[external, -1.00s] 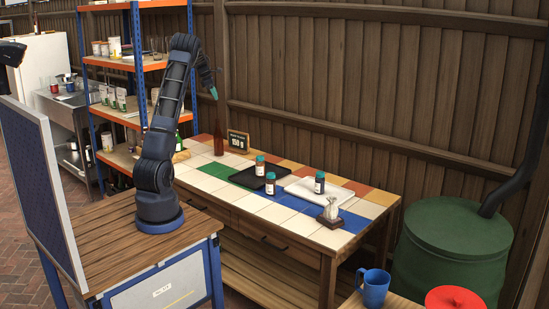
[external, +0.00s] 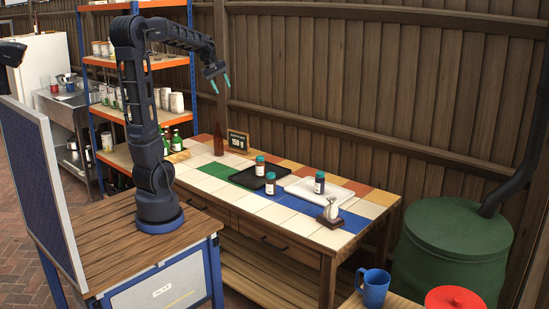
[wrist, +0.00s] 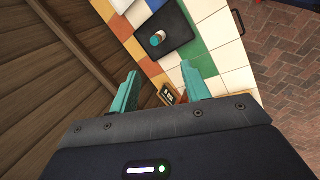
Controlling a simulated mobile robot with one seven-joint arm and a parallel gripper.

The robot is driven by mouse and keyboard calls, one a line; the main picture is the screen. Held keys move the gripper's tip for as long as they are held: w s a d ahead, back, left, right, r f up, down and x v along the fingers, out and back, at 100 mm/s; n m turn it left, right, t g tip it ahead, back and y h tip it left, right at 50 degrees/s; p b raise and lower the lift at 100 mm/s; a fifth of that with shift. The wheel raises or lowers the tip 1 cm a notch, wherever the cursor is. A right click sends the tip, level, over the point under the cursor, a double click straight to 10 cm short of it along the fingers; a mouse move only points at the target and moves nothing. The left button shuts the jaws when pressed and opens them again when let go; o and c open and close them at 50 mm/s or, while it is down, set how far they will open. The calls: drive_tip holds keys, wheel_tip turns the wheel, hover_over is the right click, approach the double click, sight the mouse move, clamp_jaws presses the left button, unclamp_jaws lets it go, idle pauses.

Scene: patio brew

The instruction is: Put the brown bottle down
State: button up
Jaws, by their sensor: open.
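The brown bottle (external: 219,140) stands upright on the far left part of the tiled table (external: 212,184), just left of a small dark sign (external: 238,141). My gripper (external: 220,83) is open and empty, in the air well above the bottle, with teal fingers pointing down. In the wrist view the open fingers (wrist: 160,92) show with nothing between them but the sign and table behind. I cannot make out the bottle in the wrist view.
A black tray (external: 242,181) with small teal-capped bottles on and beside it and a white tray (external: 338,193) lie mid-table. Green bottles (external: 172,138) stand left of the brown bottle. A wooden fence (external: 360,90) runs behind. The table's front left tiles are clear.

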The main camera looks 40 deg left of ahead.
drive_tip(key=s+d+f+m, duration=0.2)
drive_tip(key=s+d+m, duration=0.2)
drive_tip(key=s, duration=0.4)
drive_tip(key=s+d+f+m+y, duration=0.1)
drive_tip(key=s+d+m, duration=0.3)
drive_tip(key=s, duration=0.4)
drive_tip(key=s+d+f+m+y, duration=0.1)
drive_tip(key=s+d+f+m, duration=0.3)
drive_tip(key=s, duration=0.5)
drive_tip(key=shift+d+m+t, duration=0.4)
drive_tip(key=shift+d+m, duration=0.2)
drive_tip(key=shift+d, duration=0.1)
drive_tip(key=shift+f, duration=0.1)
